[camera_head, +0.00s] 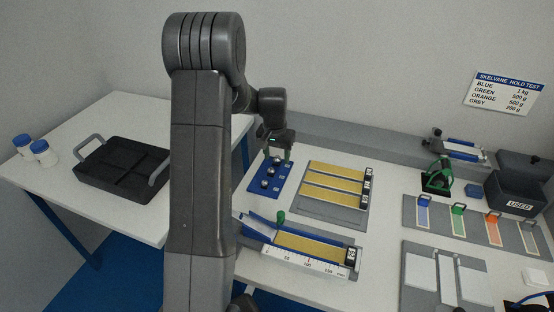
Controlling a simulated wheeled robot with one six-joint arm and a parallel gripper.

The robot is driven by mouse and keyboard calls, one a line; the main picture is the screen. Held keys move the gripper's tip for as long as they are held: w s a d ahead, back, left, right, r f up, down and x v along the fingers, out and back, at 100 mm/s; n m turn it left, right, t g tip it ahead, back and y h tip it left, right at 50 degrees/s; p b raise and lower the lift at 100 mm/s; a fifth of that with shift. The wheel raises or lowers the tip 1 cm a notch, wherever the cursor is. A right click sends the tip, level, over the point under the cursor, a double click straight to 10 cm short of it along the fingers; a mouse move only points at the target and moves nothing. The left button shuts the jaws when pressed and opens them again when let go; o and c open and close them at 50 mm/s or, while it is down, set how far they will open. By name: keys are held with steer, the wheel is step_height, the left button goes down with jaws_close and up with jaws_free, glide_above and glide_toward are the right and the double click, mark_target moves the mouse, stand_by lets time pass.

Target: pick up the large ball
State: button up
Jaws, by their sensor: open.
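A blue tray (257,188) lies on the right-hand table, just right of my arm. Several small shiny balls sit in a row on it, including a front ball (264,183), a middle ball (270,171) and a back ball (277,160). The balls are too small here to tell surely which is the large one. My gripper (278,157) points down at the back end of the tray, over or close to the back ball. Its jaws are open, with nothing seen held. Whether the fingertips touch the ball or tray cannot be told.
A yellow-striped board (305,207) lies right of the tray. Coloured weights (458,217) and a dark USED bin (514,194) are at right. A black tray (120,165) is on the left table.

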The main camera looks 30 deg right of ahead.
steer(key=shift+f, duration=0.35)
steer(key=c, duration=1.1)
steer(key=shift+r, duration=0.15)
